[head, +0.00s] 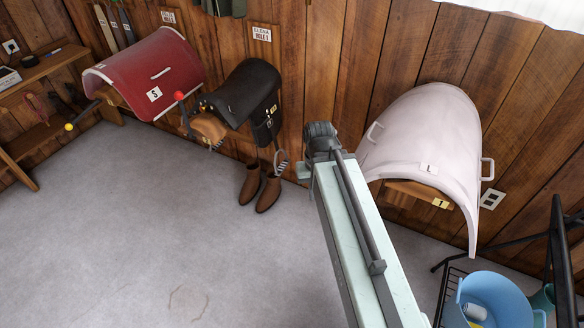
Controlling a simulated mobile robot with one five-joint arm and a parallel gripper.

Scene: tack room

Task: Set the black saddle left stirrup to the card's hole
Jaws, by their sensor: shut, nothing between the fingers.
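The black saddle (245,92) sits on a wooden rack (208,127) against the plank wall, left of centre. A card (262,33) on the wall above it reads "ELENA HOLE 1". A metal stirrup (281,160) hangs below the saddle's right side in the picture, above brown boots. Small pale tags are on the saddle's flap; the strap holes are too small to make out. The saddle's far side is hidden.
Brown boots (267,193) stand under the black saddle. A red-covered saddle (150,78) is to its left, a pale-covered one (425,140) to the right. A red ball-ended rod (179,96) stands between the left two. A blue bucket (492,300) is lower right. The grey floor is mostly clear.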

